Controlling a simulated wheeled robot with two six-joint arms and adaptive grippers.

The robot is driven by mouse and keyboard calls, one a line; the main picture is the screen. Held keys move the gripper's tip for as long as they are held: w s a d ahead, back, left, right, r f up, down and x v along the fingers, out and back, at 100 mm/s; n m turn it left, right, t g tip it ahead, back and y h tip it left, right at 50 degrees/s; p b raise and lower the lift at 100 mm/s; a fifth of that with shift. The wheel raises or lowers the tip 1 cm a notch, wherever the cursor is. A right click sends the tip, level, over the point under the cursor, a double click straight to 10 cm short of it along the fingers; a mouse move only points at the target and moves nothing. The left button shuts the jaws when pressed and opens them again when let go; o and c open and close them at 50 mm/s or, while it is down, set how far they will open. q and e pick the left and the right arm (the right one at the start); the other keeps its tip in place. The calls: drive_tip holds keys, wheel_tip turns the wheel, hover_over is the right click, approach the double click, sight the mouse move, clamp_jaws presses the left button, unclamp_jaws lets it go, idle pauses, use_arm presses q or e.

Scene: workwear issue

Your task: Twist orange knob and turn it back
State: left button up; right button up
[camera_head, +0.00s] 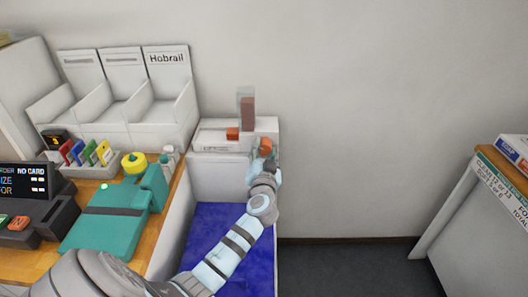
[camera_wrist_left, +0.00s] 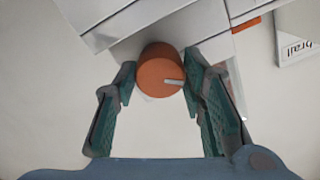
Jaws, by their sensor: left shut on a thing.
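The orange knob (camera_head: 266,145) is on the front of a white box (camera_head: 215,139) against the wall. In the left wrist view the knob (camera_wrist_left: 157,66) is round, with a pale pointer line toward its lower right edge. My left gripper (camera_head: 263,160) reaches it from the front. In the left wrist view its two green-padded fingers (camera_wrist_left: 160,84) stand on either side of the knob and are shut on it. In the head view the gripper partly hides the knob. My right gripper is not in view.
A smaller orange part (camera_head: 232,134) and an upright clear column with a reddish-brown piece (camera_head: 247,113) are on the white box. A blue surface (camera_head: 220,225) lies below my arm. A teal device (camera_head: 110,225) stands on the wooden counter at left. Floor (camera_head: 340,265) at right is clear.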

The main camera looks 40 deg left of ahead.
use_arm(q)
drive_tip(key=m+p, duration=0.1)
drive_tip(key=m, duration=0.4)
drive_tip(key=shift+m, duration=0.3)
drive_tip(key=m+p, duration=0.1)
drive_tip(key=m, duration=0.4)
drive_tip(key=shift+f+m, duration=0.1)
drive_tip(key=shift+m, duration=0.2)
drive_tip(key=o, duration=1.2)
drive_tip(key=shift+d, duration=0.1)
drive_tip(key=shift+c, duration=0.2)
drive_tip(key=v, duration=0.8)
